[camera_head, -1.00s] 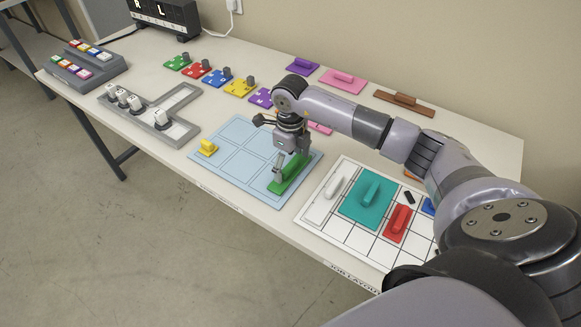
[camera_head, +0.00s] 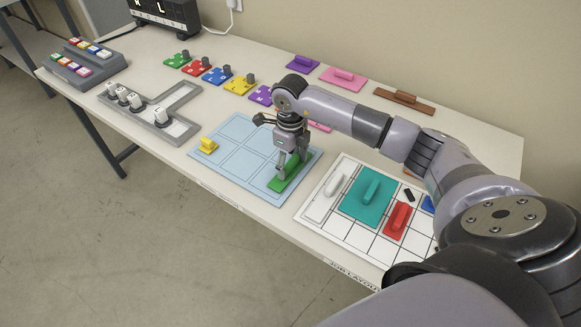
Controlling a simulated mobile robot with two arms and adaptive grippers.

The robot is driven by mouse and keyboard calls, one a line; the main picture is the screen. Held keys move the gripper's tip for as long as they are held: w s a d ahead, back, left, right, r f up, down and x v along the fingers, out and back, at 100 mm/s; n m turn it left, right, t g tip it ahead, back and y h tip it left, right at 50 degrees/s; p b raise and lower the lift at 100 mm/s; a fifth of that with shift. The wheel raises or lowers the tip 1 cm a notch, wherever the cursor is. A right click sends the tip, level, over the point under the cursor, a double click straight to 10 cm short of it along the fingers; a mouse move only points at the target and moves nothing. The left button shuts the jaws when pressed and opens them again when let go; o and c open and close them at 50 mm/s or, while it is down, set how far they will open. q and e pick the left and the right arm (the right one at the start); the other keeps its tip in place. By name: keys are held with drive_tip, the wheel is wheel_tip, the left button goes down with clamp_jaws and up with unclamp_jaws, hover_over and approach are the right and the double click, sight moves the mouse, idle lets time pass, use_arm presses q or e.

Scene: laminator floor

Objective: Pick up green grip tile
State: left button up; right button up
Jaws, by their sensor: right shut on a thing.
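The green grip tile (camera_head: 279,186) is a flat green piece at the right part of the light blue gridded mat (camera_head: 212,167). My right gripper (camera_head: 289,172) points down over the tile and is shut on its raised grip. The grip is mostly hidden by the fingers. The tile looks level and at or very near the mat; I cannot tell whether it is lifted. My left gripper is not in view.
A white gridded board (camera_head: 335,232) right of the mat holds a teal tile (camera_head: 362,204), a red tile (camera_head: 397,221) and others. A grey T-shaped tray (camera_head: 175,128) lies further left. Purple, pink and brown tiles line the back.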

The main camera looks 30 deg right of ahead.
drive_tip(key=c, duration=0.5)
drive_tip(key=shift+r, duration=0.1)
